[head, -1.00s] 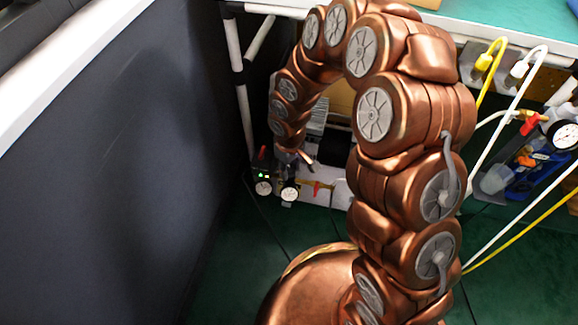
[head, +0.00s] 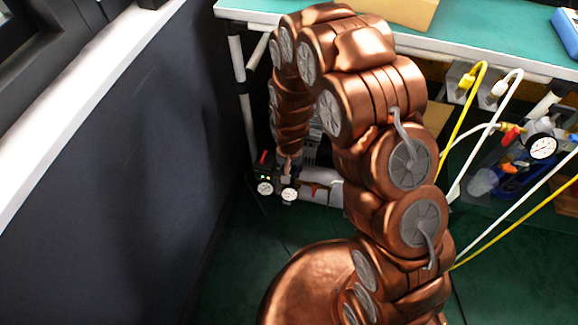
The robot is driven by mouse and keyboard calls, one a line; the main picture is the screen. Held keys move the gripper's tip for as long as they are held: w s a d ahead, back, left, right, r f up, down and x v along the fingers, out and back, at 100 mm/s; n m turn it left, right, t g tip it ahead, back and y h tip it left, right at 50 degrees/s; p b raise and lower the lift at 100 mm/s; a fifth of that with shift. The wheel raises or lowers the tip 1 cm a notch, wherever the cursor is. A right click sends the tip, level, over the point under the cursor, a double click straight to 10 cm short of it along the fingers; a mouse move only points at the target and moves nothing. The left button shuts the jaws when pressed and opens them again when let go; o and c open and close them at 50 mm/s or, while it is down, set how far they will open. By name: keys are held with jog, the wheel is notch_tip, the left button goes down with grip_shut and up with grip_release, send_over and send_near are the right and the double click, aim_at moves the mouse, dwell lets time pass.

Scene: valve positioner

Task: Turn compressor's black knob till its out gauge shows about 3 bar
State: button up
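The compressor (head: 325,187) sits on the floor under the bench, a pale tank mostly hidden behind my copper arm. Two small round white gauges, a left gauge (head: 265,189) and a right gauge (head: 289,195), show at its front left; their needles are too small to read. A small dark box with green lights (head: 264,178) and a red part sits above the left gauge. A red-handled valve (head: 313,190) is right of the gauges. My arm's end reaches down just above the right gauge. The black knob and my gripper's fingers cannot be made out there.
The teal bench top (head: 470,43) and its white leg (head: 238,55) stand close around my arm. A dark wall panel (head: 120,180) is at left. Yellow (head: 455,130) and white hoses hang at right, near another gauge (head: 542,146) and a blue unit. Green floor (head: 230,260) is clear in front.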

jog(key=shift+m+p, duration=0.65)
jog(key=shift+m, duration=0.45)
jog(key=o, duration=0.9)
jog(key=shift+r, duration=0.15)
jog(key=shift+w+r, duration=0.1)
jog(key=shift+r, duration=0.4)
notch_tip(320, 180, up, 11)
jog(key=shift+f, duration=0.15)
